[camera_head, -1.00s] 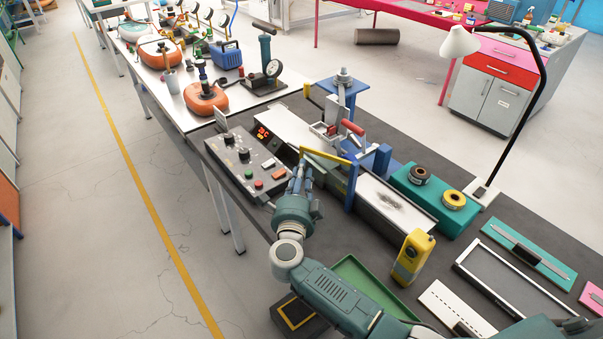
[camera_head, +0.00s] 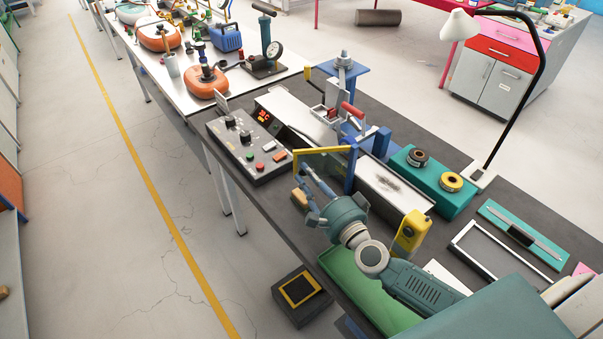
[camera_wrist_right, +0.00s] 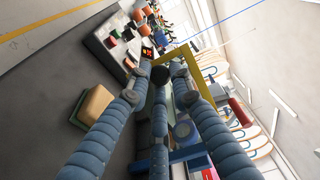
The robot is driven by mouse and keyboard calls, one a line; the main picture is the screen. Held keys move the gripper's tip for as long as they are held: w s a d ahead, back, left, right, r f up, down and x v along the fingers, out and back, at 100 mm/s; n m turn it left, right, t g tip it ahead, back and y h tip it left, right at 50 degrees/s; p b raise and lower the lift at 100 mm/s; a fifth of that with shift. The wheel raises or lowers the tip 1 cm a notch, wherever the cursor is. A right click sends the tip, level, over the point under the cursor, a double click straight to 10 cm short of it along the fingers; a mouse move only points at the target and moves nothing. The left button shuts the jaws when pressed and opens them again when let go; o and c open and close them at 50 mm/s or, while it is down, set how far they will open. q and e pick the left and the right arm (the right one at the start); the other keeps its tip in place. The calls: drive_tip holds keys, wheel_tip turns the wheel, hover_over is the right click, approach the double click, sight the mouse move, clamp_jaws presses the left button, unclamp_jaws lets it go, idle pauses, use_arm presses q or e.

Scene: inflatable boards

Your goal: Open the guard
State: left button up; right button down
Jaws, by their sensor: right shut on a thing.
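The guard (camera_head: 321,164) is a clear panel with a yellow top bar, joined to a blue post (camera_head: 351,170) of the bench machine. It stands out from the machine toward the near bench edge. My right gripper (camera_head: 304,176) is at the guard's free left end, with its fingers closed on it. In the right wrist view the yellow frame (camera_wrist_right: 203,78) rises just beyond the fingertips (camera_wrist_right: 158,78), and a black round part shows between them. The fingers hide the exact contact. My left gripper is not in view.
A control box (camera_head: 247,146) with a red display and buttons stands left of the guard. A tan block (camera_head: 299,198) lies by the gripper. A yellow handheld device (camera_head: 409,234) and green tray (camera_head: 350,285) are near my arm. A black box (camera_head: 300,297) is below the bench edge.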

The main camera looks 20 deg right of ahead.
drive_tip(key=s+y+b, duration=0.1)
drive_tip(key=n+y+b, duration=0.1)
drive_tip(key=b, duration=0.1)
drive_tip(key=shift+s+d+f+n, duration=0.1)
drive_tip(key=shift+s+f+n, duration=0.2)
drive_tip(key=shift+s+f, duration=0.1)
drive_tip(key=shift+s+d+r+n+g+y+b, duration=0.1)
drive_tip(key=shift+s+r+n+g+y+b, duration=0.3)
drive_tip(key=shift+y+b, duration=0.4)
drive_tip(key=shift+f, duration=0.1)
drive_tip(key=c, duration=1.5)
unclamp_jaws()
drive_tip(key=shift+c, duration=0.2)
wheel_tip(320, 180, up, 10)
